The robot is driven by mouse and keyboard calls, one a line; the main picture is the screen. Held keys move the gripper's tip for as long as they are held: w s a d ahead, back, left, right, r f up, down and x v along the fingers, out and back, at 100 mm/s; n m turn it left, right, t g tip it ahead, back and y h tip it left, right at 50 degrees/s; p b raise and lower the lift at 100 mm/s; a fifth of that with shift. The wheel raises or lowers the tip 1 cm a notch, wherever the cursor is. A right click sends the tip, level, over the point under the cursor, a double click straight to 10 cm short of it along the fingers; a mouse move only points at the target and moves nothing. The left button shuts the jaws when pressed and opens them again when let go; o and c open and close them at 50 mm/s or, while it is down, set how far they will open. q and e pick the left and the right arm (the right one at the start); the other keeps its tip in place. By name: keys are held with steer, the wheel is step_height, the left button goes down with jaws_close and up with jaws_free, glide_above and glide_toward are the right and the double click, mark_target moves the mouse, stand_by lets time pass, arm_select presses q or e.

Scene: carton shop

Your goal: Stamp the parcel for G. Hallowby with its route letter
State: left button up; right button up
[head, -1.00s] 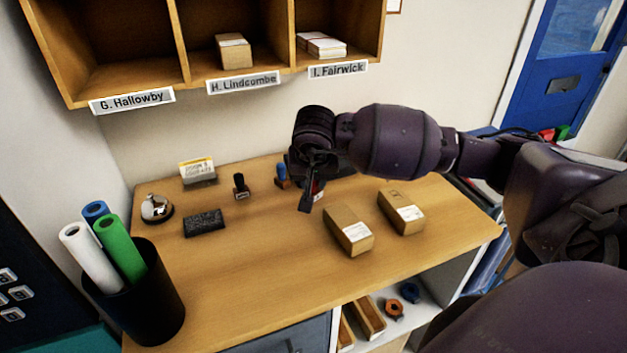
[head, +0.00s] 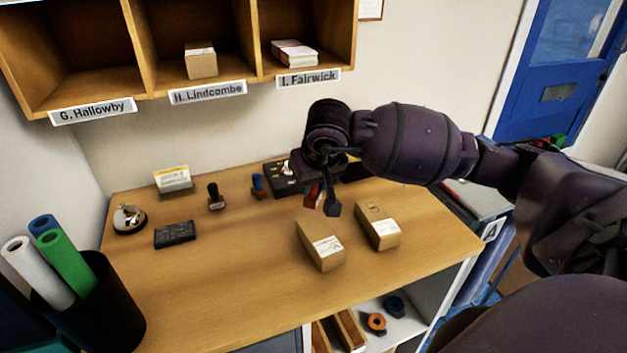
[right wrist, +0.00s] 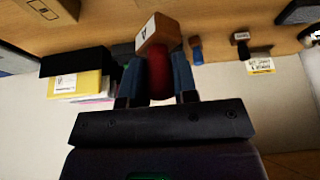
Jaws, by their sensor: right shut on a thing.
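My right gripper (head: 325,205) is shut on a stamp with a red handle (head: 312,192), held above the back of the table. In the right wrist view the red handle (right wrist: 158,75) is between the fingers, with a wooden block (right wrist: 160,32) bearing a white letter label, too small to read surely. Two brown parcels with white labels lie in front of it, a left parcel (head: 320,245) and a right parcel (head: 378,225); their names are unreadable. A black ink pad (head: 175,235) lies at left. My left gripper is out of view.
A black-handled stamp (head: 215,197) and a blue-handled stamp (head: 258,185) stand near a dark tray (head: 283,180). A bell (head: 130,218) and a small sign (head: 172,180) are at left. Pigeonholes (head: 130,45) hang above. The table's front middle is clear.

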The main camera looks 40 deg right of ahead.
mark_target(316, 197)
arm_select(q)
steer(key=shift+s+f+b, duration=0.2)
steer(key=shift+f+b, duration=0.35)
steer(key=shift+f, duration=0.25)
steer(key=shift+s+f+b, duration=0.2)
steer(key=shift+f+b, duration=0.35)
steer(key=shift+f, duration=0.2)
arm_select(e)
steer(key=shift+d+f, duration=0.1)
steer(key=shift+f, duration=2.8)
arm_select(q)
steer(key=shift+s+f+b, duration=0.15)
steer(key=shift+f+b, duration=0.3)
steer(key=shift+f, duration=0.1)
arm_select(e)
steer(key=shift+f, duration=0.6)
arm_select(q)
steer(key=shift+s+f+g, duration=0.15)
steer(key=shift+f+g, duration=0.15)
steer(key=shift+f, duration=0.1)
arm_select(e)
steer(key=shift+s+f, duration=0.1)
steer(key=shift+f, duration=0.1)
steer(key=shift+r, duration=0.1)
